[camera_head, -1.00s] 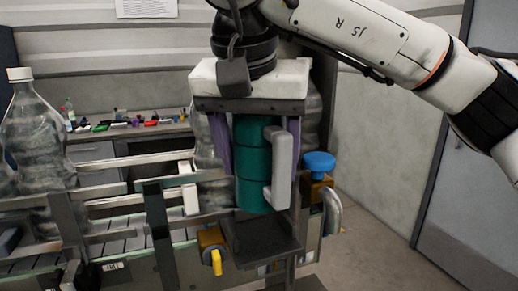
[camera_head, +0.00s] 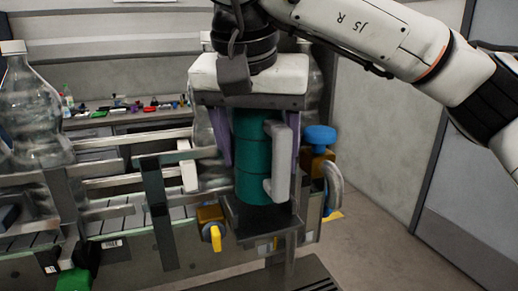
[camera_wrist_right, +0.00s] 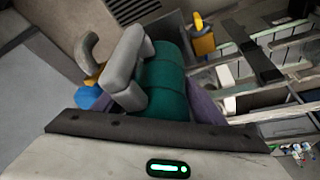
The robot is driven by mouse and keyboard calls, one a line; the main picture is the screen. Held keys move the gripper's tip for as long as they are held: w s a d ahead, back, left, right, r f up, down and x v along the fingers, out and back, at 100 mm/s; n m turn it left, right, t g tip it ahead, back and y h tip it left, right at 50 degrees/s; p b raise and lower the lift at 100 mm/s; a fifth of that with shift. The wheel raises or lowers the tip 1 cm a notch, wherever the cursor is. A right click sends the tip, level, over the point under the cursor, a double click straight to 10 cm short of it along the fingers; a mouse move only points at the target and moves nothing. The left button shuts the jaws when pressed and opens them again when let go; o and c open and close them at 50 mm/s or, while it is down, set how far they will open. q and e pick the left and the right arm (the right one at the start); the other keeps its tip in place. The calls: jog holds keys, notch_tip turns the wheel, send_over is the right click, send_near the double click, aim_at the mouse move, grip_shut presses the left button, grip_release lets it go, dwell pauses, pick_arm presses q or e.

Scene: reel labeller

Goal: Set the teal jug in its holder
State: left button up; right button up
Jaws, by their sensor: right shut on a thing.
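The teal jug (camera_head: 252,165) hangs upright with its grey handle (camera_head: 279,165) on the right side. My right gripper (camera_head: 258,150) has its purple fingers on both sides of the jug and is shut on it. The jug and handle (camera_wrist_right: 127,75) also show in the right wrist view, between the fingers. A dark, shallow tray-like holder (camera_head: 266,224) lies right under the jug at the front of the machine. The jug's bottom overlaps the holder's back part in the head view; I cannot tell whether they touch. My left gripper is not in view.
A yellow-handled valve (camera_head: 212,228) is left of the holder, and a blue knob (camera_head: 319,135) with a bent grey pipe (camera_head: 333,188) is right of it. Metal rails and a clear bottle (camera_head: 32,110) are at the left. Floor at the right is open.

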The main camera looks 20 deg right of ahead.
aim_at(252, 123)
jog(key=shift+f+b, duration=0.7)
jog(key=shift+f, duration=0.85)
jog(key=o, duration=1.5)
jog(key=shift+o, duration=1.2)
jog(key=shift+a, duration=0.1)
jog(key=shift+f, duration=0.1)
jog(key=p+v, duration=0.1)
jog(key=v, duration=0.8)
jog(key=shift+w, duration=0.1)
jog(key=shift+v, duration=0.8)
